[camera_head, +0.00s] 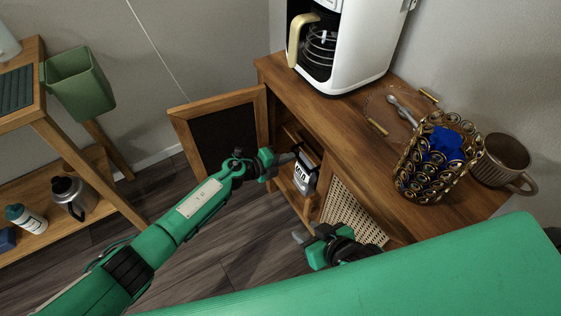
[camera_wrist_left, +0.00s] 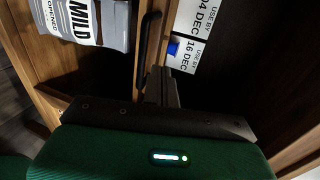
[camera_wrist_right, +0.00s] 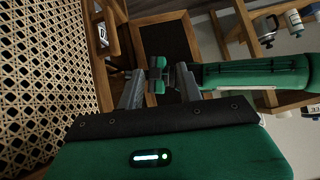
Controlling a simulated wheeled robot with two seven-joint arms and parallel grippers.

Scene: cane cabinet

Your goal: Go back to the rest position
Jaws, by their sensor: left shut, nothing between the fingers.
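My left gripper (camera_head: 287,158) is shut and empty, in front of the open cabinet compartment, between the swung-open door (camera_head: 222,138) and a coffee bag (camera_head: 305,175) inside. In the left wrist view its closed fingers (camera_wrist_left: 161,87) are close to a dark handle (camera_wrist_left: 148,45); I cannot tell if they touch it. The bag, printed "MILD", also shows there (camera_wrist_left: 92,22). My right gripper (camera_head: 302,238) is lower, in front of the cane door (camera_head: 350,208). In the right wrist view its fingers (camera_wrist_right: 158,92) are apart with nothing held between them.
The wooden cabinet top (camera_head: 345,120) holds a white coffee machine (camera_head: 365,45), a ring-patterned basket (camera_head: 430,185) with blue contents and a brown mug (camera_head: 502,160). A wooden shelf unit (camera_head: 75,215) with bottles and a green bin (camera_head: 80,85) stands left. Floor between is open.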

